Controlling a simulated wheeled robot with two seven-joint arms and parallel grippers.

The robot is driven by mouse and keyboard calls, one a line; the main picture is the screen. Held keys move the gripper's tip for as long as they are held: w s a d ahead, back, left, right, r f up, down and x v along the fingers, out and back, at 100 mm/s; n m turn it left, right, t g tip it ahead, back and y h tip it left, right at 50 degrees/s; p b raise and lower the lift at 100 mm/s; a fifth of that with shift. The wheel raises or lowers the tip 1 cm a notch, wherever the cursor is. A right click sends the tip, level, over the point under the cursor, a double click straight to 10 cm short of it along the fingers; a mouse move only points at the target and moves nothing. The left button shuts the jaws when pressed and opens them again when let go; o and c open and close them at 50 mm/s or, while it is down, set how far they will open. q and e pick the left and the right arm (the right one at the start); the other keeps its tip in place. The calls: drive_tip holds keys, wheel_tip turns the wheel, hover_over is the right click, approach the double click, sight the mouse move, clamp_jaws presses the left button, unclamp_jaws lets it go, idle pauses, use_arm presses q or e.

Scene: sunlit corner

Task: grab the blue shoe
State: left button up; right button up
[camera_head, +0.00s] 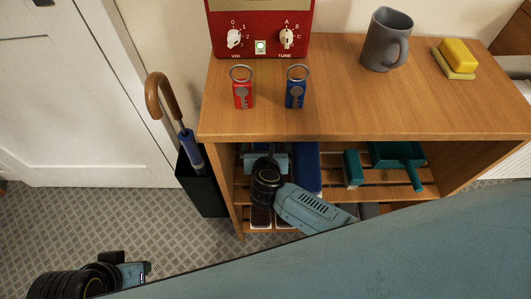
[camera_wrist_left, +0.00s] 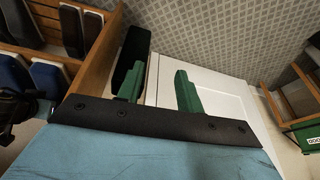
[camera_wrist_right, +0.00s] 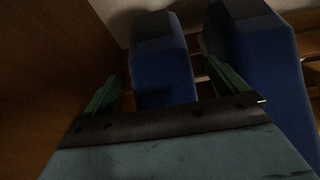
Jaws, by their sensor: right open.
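A blue shoe (camera_wrist_right: 163,70) with a dark end shows in the right wrist view, between the two green fingers of my right gripper (camera_wrist_right: 160,62). The fingers are apart, one on each side of it; I cannot tell whether they touch it. A second blue shoe (camera_wrist_right: 258,60) lies beside it, past the right finger. In the head view a blue shoe (camera_head: 307,166) shows in the shelf, beside my right gripper (camera_head: 268,160), whose fingertips are hidden. My left gripper (camera_wrist_left: 158,88) is open and empty, away from the shelf near the floor; its wrist shows at lower left in the head view.
The wooden bench (camera_head: 330,115) carries a red radio (camera_head: 262,25), two padlock-like tags, a grey mug (camera_head: 387,40) and a yellow sponge-like block (camera_head: 458,55). The shelf below also holds a green dustpan (camera_head: 400,165). An umbrella stand (camera_head: 203,185) stands left of the bench.

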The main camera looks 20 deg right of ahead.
drive_tip(key=shift+w+f, duration=0.15)
drive_tip(key=shift+w, duration=0.15)
drive_tip(key=c, duration=1.1)
drive_tip(key=shift+c, duration=0.7)
